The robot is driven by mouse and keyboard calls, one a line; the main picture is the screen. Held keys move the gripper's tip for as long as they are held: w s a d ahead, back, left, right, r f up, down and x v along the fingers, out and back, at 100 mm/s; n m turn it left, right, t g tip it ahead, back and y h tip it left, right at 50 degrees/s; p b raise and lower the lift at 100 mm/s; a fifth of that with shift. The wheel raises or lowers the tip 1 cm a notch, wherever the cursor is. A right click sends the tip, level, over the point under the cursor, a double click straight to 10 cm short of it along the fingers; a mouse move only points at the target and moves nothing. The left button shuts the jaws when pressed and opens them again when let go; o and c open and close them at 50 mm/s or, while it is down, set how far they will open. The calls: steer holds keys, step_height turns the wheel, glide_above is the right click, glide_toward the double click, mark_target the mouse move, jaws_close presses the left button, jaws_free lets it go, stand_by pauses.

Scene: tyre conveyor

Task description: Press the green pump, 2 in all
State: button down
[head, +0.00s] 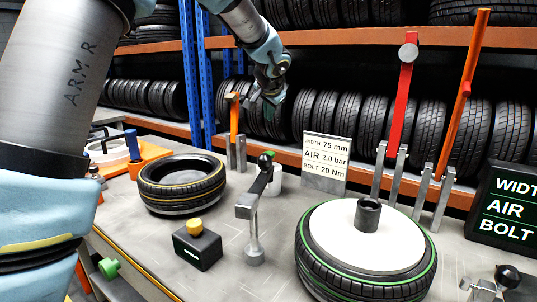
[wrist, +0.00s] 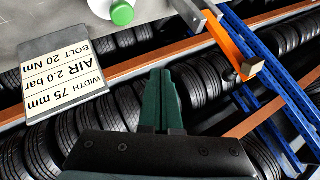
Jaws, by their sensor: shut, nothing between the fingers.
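A white cylinder with a green top (head: 277,180) stands on the bench behind a grey lever with a black ball knob, which partly hides it. In the wrist view its round green cap (wrist: 122,13) shows at the top edge, its white body cut off. A green knob (head: 108,268) also shows at the bench's lower left edge; I cannot tell whether it belongs to a pump. My gripper (head: 262,106) is above and behind the white cylinder, apart from it. In the wrist view its dark green fingers (wrist: 161,82) are together and empty.
An orange lever (head: 234,118) stands close to my gripper on the left. A sign card (head: 325,157) stands right of the cylinder. A grey lever (head: 250,205), a black box with a yellow button (head: 197,246) and two tyres (head: 182,184) (head: 372,285) occupy the bench.

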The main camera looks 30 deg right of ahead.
steer(key=b, duration=0.6)
glide_above(268, 152)
steer(key=s, duration=0.2)
steer(key=f, duration=0.7)
steer(key=shift+w+a+f, duration=0.25)
steer(key=shift+a+f, duration=0.05)
steer(key=shift+f+b, duration=0.55)
steer(key=shift+f, duration=0.05)
steer(key=shift+f, duration=0.15)
stand_by(0.5)
steer(key=shift+f+b, duration=0.3)
steer(key=shift+b, duration=0.25)
steer(key=shift+f+b, duration=1)
steer(key=shift+f, duration=0.05)
stand_by(0.9)
steer(key=shift+r, duration=0.1)
steer(key=shift+r+p, duration=1.1)
steer(key=shift+r, duration=0.25)
steer(key=shift+r, duration=0.15)
